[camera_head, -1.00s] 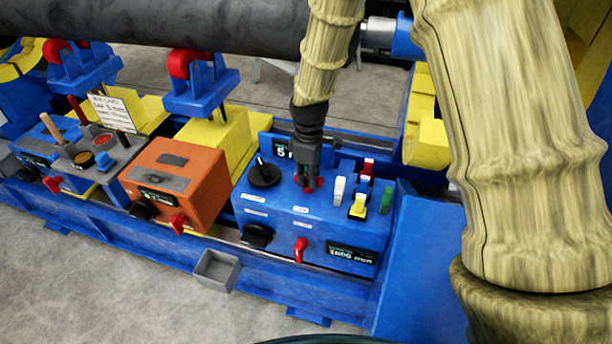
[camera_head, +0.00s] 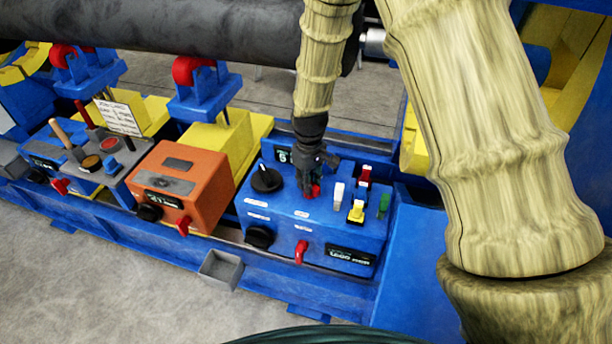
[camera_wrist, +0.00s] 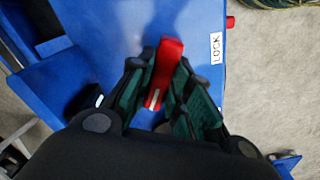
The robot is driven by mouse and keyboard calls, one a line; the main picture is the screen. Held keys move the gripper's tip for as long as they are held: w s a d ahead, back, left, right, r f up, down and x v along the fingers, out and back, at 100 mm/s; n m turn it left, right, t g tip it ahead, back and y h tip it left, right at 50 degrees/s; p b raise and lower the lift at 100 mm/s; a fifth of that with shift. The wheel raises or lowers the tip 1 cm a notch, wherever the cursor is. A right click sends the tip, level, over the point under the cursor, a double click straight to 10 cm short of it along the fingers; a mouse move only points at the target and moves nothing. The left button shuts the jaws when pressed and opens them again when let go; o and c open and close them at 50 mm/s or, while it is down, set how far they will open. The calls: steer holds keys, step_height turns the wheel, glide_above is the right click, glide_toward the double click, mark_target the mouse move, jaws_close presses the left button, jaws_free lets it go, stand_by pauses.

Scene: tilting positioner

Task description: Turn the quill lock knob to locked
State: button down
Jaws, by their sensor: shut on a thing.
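The red knob (camera_wrist: 168,62) is a narrow bar handle on top of the blue control box (camera_head: 345,232). In the wrist view it lies between my gripper's fingers, slightly slanted, its upper end leaning right. A white label reading LOCK (camera_wrist: 216,48) is to its right. My gripper (camera_wrist: 158,75) is shut on the knob from above, with a dark green finger on each side. In the head view, my gripper (camera_head: 309,184) points down at the box, and only a bit of the red knob (camera_head: 314,191) shows. The knob's lower end is partly hidden.
White, red, yellow and green switches (camera_head: 358,205) stand close right of my gripper. A black dial (camera_head: 267,179) is to its left. A red lever (camera_head: 301,251) sticks out of the box front. An orange box (camera_head: 190,185) stands left. A dark cylinder (camera_head: 190,28) runs behind.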

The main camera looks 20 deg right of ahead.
steer(key=m+p, duration=0.2)
steer(key=m, duration=0.1)
steer(key=m+p, duration=0.1)
steer(key=m, duration=0.2)
steer(key=shift+d+r+p, duration=0.1)
steer(key=shift+r+p, duration=0.1)
steer(key=shift+p, duration=0.15)
steer(key=m+p, duration=0.2)
steer(key=m, duration=0.3)
steer(key=shift+f+m, duration=0.15)
steer(key=shift+m, duration=0.25)
steer(key=shift+w, duration=0.1)
steer(key=c, duration=1.3)
jaws_free()
step_height(320, 180, up, 12)
